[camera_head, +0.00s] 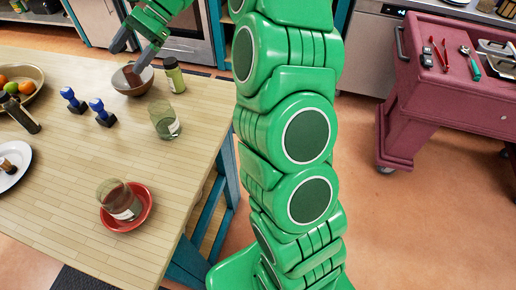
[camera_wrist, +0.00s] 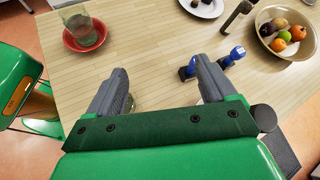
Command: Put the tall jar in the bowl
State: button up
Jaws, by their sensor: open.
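A wider clear glass jar (camera_head: 164,121) with a label stands nearer. Another glass jar (camera_head: 119,200) is in a red dish (camera_head: 143,217); both also show in the wrist view. I cannot tell for certain which is the tall jar. My gripper (camera_head: 129,58) is open, its fingers above or beside the brown bowl.
Two blue-topped dark objects (camera_head: 98,106) stand left of the glass jar. A fruit bowl (camera_head: 38,91), a dark upright object (camera_head: 20,117) and a white plate (camera_head: 18,172) are further left. A red tool cart (camera_head: 418,105) stands at right. The tabletop's front middle is clear.

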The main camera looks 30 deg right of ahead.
jog(key=s+r+n+h, duration=0.1)
jog(key=s+n+h, duration=0.2)
jog(key=s, duration=0.8)
jog(key=s+d+f+n+h, duration=0.2)
jog(key=s+d, duration=0.2)
jog(key=s, duration=0.6)
jog(key=s+d+f+n+h, duration=0.2)
jog(key=s+d, duration=0.3)
jog(key=s, duration=0.5)
jog(key=s+d+f+n+h, duration=0.2)
jog(key=s+d+n+h, duration=0.2)
jog(key=s, duration=0.6)
jog(key=shift+s+d+t, duration=0.2)
jog(key=shift+s+t, duration=0.05)
jog(key=shift+t, duration=0.15)
jog(key=shift+f, duration=0.1)
